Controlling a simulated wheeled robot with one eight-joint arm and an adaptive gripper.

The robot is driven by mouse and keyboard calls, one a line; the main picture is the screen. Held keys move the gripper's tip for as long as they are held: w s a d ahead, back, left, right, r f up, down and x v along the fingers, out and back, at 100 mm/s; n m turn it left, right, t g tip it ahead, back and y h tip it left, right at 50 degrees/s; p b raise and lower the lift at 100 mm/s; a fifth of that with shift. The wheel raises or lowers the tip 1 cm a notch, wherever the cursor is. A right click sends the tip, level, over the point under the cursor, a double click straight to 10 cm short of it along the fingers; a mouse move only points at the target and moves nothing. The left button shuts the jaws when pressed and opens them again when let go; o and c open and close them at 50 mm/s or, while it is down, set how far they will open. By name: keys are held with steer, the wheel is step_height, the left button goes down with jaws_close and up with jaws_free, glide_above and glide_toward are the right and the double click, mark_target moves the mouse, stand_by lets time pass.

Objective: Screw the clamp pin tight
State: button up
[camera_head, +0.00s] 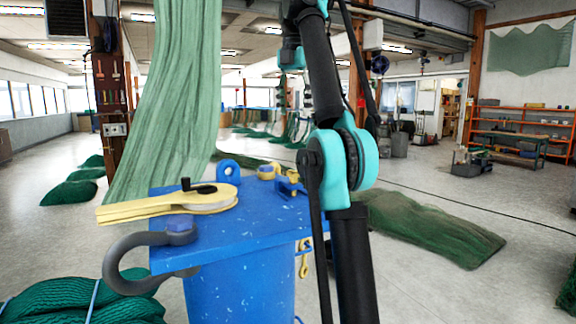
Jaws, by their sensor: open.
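A yellow clamp-like block (135,212) with a pale round part between its plates lies on the blue stand top (255,222). A small dark pin (186,184) stands upright on it, with a short dark bar (206,189) beside it. I cannot tell how far the pin is screwed in.
A blue eye lug (229,170) and small yellow and blue fittings (284,180) stand at the top's back. A pale green net (175,100) hangs behind. Green netting (420,228) lies on the floor right; rolled netting (75,300) lies front left. My arm crosses right of the stand.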

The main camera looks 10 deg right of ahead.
mark_target(294, 174)
step_height(294, 174, down, 17)
steer(key=shift+f, duration=0.15)
stand_by(0.9)
steer(key=c, duration=1.2)
steer(key=shift+o, duration=0.2)
